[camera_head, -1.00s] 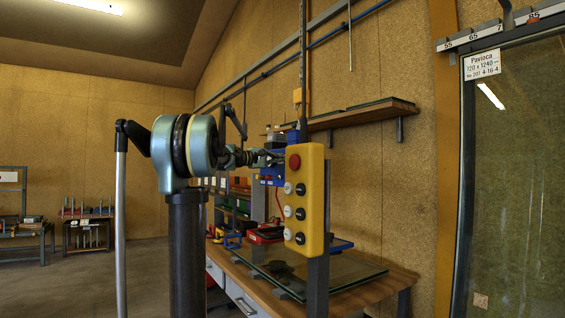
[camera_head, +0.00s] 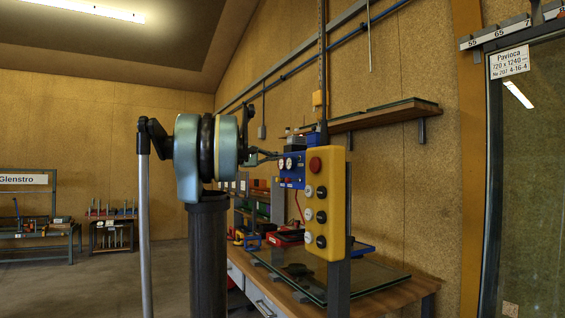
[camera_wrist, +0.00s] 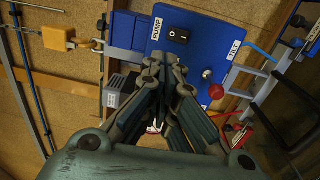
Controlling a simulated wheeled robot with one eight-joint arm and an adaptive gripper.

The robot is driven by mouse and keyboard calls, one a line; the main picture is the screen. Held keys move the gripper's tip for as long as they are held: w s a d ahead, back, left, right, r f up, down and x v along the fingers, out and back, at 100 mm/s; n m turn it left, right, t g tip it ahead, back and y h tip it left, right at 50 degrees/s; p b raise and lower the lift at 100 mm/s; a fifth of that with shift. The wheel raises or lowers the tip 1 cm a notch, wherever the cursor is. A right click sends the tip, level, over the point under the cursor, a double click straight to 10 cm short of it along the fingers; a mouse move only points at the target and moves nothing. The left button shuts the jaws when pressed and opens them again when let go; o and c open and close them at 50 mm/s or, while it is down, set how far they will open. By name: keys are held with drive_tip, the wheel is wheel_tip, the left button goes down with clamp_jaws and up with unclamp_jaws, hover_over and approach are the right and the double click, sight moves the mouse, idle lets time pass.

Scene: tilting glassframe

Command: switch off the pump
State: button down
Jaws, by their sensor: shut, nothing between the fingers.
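A blue control panel (camera_wrist: 208,45) fills the upper middle of the wrist view. It carries a black rocker switch (camera_wrist: 179,35) beside a label reading PUMP; which way the rocker is tipped is too small to tell. A metal toggle (camera_wrist: 207,73) and a red knob (camera_wrist: 216,91) sit lower right, near a label reading TILT. My gripper (camera_wrist: 168,62) is shut and empty, its tips just below the rocker in the picture; contact cannot be judged. In the head view the blue box (camera_head: 292,172) shows gauges, with my gripper (camera_head: 270,155) thin and partly hidden at its left.
A yellow button pendant (camera_head: 335,200) with a red button stands right of the blue box. Below is a workbench (camera_head: 380,297) with a glass pane (camera_head: 350,277). A wall shelf (camera_head: 385,117) is above. Open floor (camera_head: 90,285) lies left.

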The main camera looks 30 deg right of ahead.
drive_tip(key=shift+a+r, duration=0.1)
drive_tip(key=shift+a, duration=0.7)
